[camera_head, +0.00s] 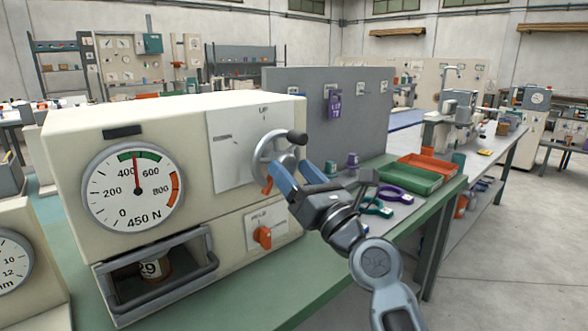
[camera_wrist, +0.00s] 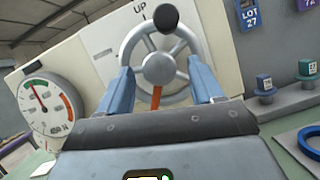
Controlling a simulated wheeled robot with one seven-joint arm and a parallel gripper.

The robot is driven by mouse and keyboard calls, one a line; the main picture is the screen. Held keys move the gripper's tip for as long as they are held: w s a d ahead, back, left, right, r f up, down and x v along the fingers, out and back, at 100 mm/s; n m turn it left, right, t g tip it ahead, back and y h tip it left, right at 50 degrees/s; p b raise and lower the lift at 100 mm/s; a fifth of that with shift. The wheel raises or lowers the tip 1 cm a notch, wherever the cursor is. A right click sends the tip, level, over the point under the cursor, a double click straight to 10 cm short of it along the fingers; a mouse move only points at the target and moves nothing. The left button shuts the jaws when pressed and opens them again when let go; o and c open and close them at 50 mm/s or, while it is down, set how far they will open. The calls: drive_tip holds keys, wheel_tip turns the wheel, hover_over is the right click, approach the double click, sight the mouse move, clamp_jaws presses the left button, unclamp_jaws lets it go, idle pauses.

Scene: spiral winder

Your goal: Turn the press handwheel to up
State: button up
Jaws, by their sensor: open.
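The press (camera_head: 90,140) is a cream box on a green bench. Its grey spoked handwheel (camera_head: 262,150) is on the front, at the right side of a white plate marked "UP" at the top. The wheel has a black knob (camera_head: 297,137) and an orange pointer (camera_head: 267,185).
A round gauge (camera_head: 133,188) reads about 450 N. Below are a drawer (camera_head: 155,275) holding a labelled can and an orange knob (camera_head: 263,237).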

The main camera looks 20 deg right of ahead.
drive_tip(key=shift+w+a+r, duration=0.1)
drive_tip(key=shift+w+r, duration=0.05)
drive_tip(key=shift+w, duration=0.2)
drive_tip(key=shift+c, duration=0.5)
drive_tip(key=c, duration=1)
drive_tip(key=shift+o, duration=0.2)
drive_tip(key=shift+n+b, duration=0.3)
